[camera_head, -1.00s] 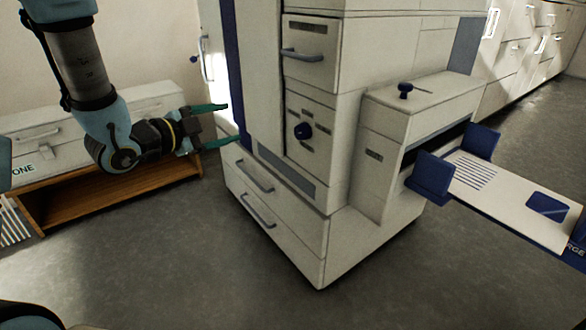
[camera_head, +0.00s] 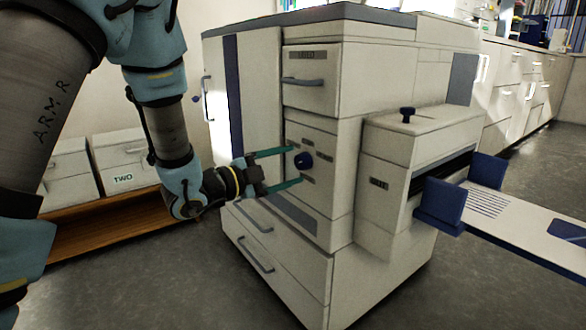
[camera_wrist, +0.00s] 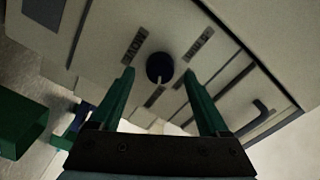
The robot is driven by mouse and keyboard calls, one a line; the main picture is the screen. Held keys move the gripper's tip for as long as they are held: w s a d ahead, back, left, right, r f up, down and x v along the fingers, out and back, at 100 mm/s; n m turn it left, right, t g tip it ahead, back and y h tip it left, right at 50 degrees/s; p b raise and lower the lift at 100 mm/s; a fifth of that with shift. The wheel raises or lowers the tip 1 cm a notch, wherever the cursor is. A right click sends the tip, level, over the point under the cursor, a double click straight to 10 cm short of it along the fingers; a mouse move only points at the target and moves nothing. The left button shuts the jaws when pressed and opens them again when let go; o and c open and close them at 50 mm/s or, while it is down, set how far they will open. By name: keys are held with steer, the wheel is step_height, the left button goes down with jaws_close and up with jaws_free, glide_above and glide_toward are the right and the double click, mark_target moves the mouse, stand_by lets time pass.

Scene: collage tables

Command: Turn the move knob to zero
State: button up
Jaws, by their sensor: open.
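The dark blue round knob (camera_head: 304,160) sits on the white front panel (camera_head: 325,175) of the large machine, with small dark labels around it. In the wrist view the knob (camera_wrist: 159,68) lies between the fingertips, toward the top of the picture, and a pale pointer (camera_wrist: 153,97) extends from it downward. I cannot tell whether the fingers touch the knob.
A drawer with a grey handle (camera_head: 302,82) is above the knob panel, and lower drawers (camera_head: 255,252) are below. A side unit (camera_head: 400,150) with a blue-ended tray (camera_head: 525,225) juts out right. White boxes (camera_head: 125,160) stand on a wooden shelf at left.

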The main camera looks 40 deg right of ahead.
steer(key=shift+d, duration=0.85)
steer(key=shift+c, duration=0.3)
jaws_close()
